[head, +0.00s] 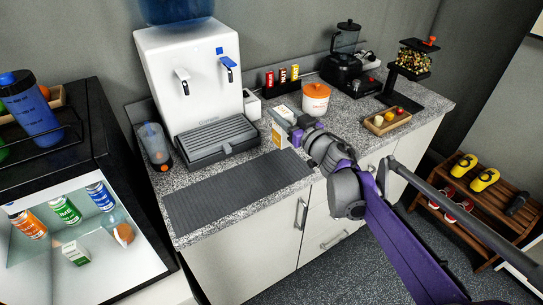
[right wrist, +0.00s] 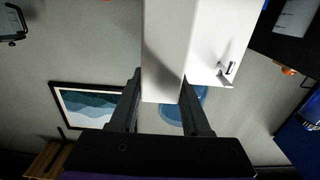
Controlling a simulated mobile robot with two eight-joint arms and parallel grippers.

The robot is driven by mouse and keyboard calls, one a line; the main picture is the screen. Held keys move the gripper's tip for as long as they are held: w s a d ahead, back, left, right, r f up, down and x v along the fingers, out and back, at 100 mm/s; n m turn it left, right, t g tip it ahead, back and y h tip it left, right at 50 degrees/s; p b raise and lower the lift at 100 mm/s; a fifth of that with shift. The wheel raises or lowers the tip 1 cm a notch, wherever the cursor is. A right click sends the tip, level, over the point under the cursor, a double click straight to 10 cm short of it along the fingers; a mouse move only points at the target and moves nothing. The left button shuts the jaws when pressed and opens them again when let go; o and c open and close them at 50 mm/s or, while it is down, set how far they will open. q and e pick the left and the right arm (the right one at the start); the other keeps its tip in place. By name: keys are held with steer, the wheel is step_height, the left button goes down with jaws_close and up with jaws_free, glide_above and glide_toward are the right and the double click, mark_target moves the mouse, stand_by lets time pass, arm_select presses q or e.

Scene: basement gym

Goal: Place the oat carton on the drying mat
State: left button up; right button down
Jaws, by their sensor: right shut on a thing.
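The oat carton (head: 281,119) is white with some orange, over the counter right of the water dispenser in the head view. My right gripper (head: 293,133) is shut on it. In the right wrist view the carton (right wrist: 163,45) is a plain white box between the two fingers of that gripper (right wrist: 162,82). I cannot tell whether its base touches the counter. The drying mat (head: 230,190) is a dark grey ribbed rectangle along the counter's front, bare, left of and nearer than the carton. My left gripper is not in view.
The white water dispenser (head: 190,75) with its drip tray (head: 217,140) stands behind the mat. A clear bottle (head: 154,145) is at the counter's left end. An orange-lidded canister (head: 316,99), a blender (head: 345,62) and a wooden tray (head: 387,124) stand farther right.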

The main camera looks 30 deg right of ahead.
mark_target(287, 146)
steer(key=f+b, duration=0.1)
steer(key=f, duration=0.4)
steer(key=shift+s+f, duration=0.1)
steer(key=shift+s, duration=0.1)
steer(key=shift+w+f, duration=0.1)
steer(key=shift+f, duration=2.2)
steer(key=shift+f+b, duration=0.15)
steer(key=shift+b, duration=0.25)
steer(key=shift+c, duration=1.8)
jaws_free()
